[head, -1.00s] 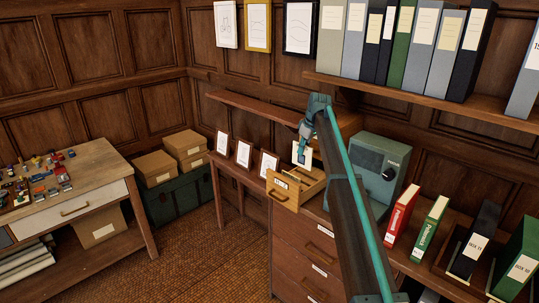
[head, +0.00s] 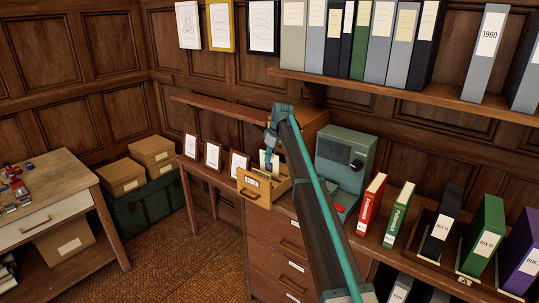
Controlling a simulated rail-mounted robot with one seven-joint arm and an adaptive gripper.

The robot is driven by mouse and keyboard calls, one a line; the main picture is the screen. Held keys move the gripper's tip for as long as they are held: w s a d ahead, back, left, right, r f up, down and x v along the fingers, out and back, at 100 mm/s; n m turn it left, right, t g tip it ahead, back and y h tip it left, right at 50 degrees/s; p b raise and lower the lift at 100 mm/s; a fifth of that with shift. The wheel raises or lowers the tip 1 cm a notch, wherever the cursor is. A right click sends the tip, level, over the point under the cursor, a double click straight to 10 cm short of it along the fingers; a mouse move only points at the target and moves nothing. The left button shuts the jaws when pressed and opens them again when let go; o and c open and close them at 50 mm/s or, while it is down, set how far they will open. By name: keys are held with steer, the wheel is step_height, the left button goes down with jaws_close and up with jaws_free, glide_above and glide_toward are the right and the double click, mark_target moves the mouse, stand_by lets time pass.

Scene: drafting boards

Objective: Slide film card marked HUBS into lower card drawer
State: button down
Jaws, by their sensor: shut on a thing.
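My gripper (head: 270,146) is shut on a small pale card (head: 269,160), which it holds upright. The card is just above or partly inside an open wooden drawer (head: 253,188); I cannot tell whether it touches the inside. The drawer is pulled out toward the front left, with a handle and a pale label on its front. The markings on card and label are too small to read. My arm hides part of the wooden cabinet (head: 314,124) behind the drawer, so a second drawer cannot be made out.
A green-grey machine (head: 344,158) stands close to the right of my arm. Small framed pictures (head: 213,155) line the side table at left. Red (head: 371,204) and green (head: 398,215) binders stand to the right. A shelf (head: 404,93) of binders hangs above.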

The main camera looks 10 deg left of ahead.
mark_target(269, 170)
steer(key=shift+f+b, duration=0.6)
steer(key=shift+f, duration=1.75)
steer(key=shift+f, duration=0.8)
steer(key=c, duration=1.2)
jaws_free()
steer(key=v, duration=1.2)
